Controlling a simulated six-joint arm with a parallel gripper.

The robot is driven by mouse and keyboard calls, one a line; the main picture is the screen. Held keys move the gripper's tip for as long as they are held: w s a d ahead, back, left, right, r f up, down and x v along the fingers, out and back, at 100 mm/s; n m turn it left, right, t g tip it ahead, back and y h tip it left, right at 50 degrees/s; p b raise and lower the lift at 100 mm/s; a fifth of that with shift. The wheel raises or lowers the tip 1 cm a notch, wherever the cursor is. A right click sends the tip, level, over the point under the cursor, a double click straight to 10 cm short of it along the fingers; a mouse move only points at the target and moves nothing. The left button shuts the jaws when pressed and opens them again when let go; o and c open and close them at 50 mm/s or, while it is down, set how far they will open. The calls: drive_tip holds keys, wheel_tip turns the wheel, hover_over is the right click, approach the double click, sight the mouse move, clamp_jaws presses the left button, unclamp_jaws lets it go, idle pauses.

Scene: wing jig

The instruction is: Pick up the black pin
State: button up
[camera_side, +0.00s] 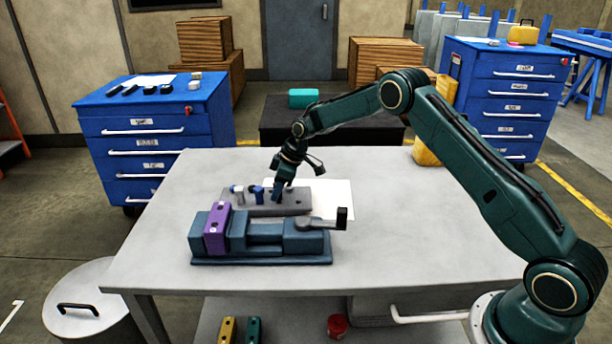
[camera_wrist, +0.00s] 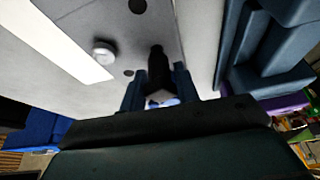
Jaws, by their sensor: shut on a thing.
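The black pin (camera_wrist: 156,62) shows in the wrist view between the two blue fingers of my gripper (camera_wrist: 158,88). My gripper is shut on it. In the side view my gripper (camera_side: 278,191) points down at the grey block (camera_side: 290,208), and its fingers hide the pin there. The block has dark round holes in its top. I cannot tell whether the pin is still in the block or clear of it. A pale round pin (camera_wrist: 104,52) stands in the block in the wrist view.
White paper (camera_side: 335,193) lies behind. The table's right side is clear.

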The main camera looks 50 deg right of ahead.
wheel_tip(320, 180, up, 19)
drive_tip(key=shift+f, duration=0.15)
idle(0.4)
idle(0.6)
drive_tip(key=s+a+f, duration=0.1)
drive_tip(key=a, duration=1)
drive_tip(key=s+a+f, duration=0.2)
drive_tip(key=a, duration=0.9)
drive_tip(key=shift+s+a, duration=0.2)
drive_tip(key=shift+a, duration=0.15)
drive_tip(key=shift+f, duration=0.15)
drive_tip(key=shift+f, duration=3.05)
drive_tip(key=shift+f, duration=0.2)
drive_tip(key=shift+f, duration=0.35)
